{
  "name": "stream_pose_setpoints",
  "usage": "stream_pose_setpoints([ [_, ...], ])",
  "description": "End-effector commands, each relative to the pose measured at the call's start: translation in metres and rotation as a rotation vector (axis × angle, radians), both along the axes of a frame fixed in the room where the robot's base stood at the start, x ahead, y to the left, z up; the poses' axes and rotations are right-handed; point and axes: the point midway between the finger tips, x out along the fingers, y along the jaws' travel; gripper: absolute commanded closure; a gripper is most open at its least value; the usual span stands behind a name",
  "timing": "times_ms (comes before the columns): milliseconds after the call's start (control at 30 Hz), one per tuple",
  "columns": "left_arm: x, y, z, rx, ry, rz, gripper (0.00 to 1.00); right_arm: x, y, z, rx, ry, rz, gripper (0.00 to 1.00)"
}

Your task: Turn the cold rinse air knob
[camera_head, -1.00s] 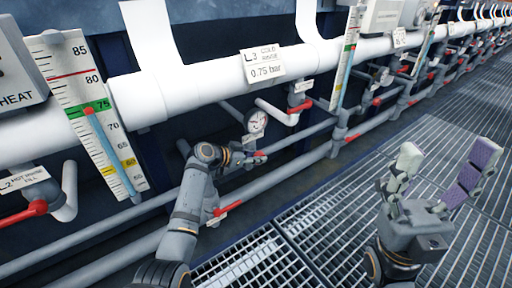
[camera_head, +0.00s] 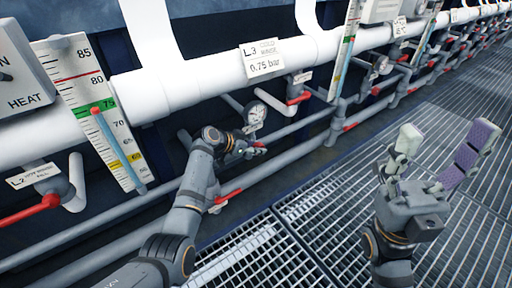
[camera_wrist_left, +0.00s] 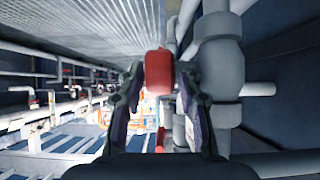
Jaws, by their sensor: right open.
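A red knob (camera_wrist_left: 159,72) shows in the left wrist view between the tips of my left gripper (camera_wrist_left: 161,85). The fingers stand apart on either side of it; I cannot tell whether they touch it. In the head view my left gripper (camera_head: 247,146) is at the lower pipes, just below a round gauge (camera_head: 254,115). A bit of red shows by its fingertips. A sign (camera_head: 262,58) above reads L3, 0.75 bar; its upper line looks like cold rinse. My right gripper (camera_head: 438,165) is open and empty over the floor grating.
A thick white pipe (camera_head: 190,85) runs above the lower grey pipes. A thermometer board (camera_head: 90,110) stands at left. The grating (camera_head: 340,220) at right is clear.

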Motion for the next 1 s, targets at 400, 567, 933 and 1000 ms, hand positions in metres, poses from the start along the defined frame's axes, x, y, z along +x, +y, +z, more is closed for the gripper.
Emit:
stream_pose_setpoints([
  [400, -0.008, 0.014, 0.012, 0.0, -0.005, 0.002, 0.64, 0.0, -0.001, 0.0, 0.005, 0.003, -0.003, 0.33],
  [567, -0.027, 0.04, 0.035, 0.002, -0.007, 0.003, 0.64, 0.0, -0.001, 0.0, 0.003, 0.001, -0.002, 0.33],
  [933, -0.056, 0.079, 0.069, 0.001, -0.002, 0.001, 0.64, 0.0, 0.0, 0.0, 0.002, 0.0, -0.001, 0.33],
  [1000, -0.057, 0.079, 0.07, 0.0, -0.002, 0.0, 0.64, 0.0, 0.0, 0.0, 0.002, 0.0, -0.001, 0.33],
])
